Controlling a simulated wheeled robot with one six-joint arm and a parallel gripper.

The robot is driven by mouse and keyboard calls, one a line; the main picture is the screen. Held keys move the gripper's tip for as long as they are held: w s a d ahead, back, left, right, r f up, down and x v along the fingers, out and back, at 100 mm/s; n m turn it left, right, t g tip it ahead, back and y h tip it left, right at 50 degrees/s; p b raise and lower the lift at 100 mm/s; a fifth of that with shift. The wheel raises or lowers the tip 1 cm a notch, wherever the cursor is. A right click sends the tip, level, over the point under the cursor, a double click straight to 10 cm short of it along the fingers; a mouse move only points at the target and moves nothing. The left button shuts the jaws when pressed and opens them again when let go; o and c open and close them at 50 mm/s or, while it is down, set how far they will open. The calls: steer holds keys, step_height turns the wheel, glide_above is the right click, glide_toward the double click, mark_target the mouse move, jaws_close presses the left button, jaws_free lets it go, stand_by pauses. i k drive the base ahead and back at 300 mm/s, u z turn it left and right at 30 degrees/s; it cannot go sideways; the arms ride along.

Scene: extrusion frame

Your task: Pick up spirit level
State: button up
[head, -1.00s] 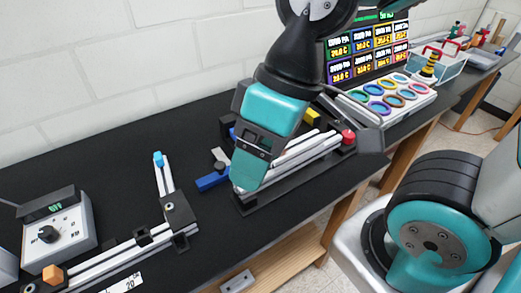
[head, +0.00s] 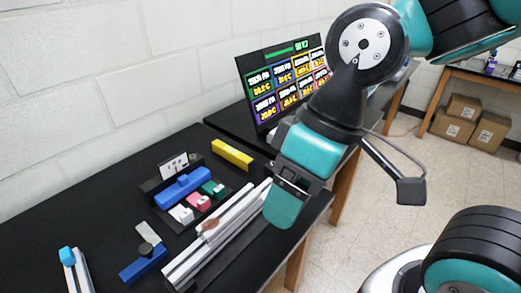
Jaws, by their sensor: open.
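A yellow bar (head: 232,154), which looks like the spirit level, lies on the black table behind the small coloured parts and near the screen. My gripper (head: 283,205) hangs to the right of it and nearer the table's front edge, apart from the bar. The gripper is open and I see nothing held in it. Its near side faces the camera, so the gap between its fingers is hidden.
White extrusion rails (head: 218,232) lie on the table left of my gripper. A holder with a blue block (head: 182,187), white, red and green blocks stands left of the bar. A lit screen (head: 285,83) stands behind. Another blue block (head: 143,262) lies at front left.

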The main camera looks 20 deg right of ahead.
mark_target(247, 164)
steer(key=z, duration=2.4)
steer(key=i, duration=1.4)
steer(key=u, duration=3.35)
steer(key=i, duration=0.5)
steer(key=z, duration=0.05)
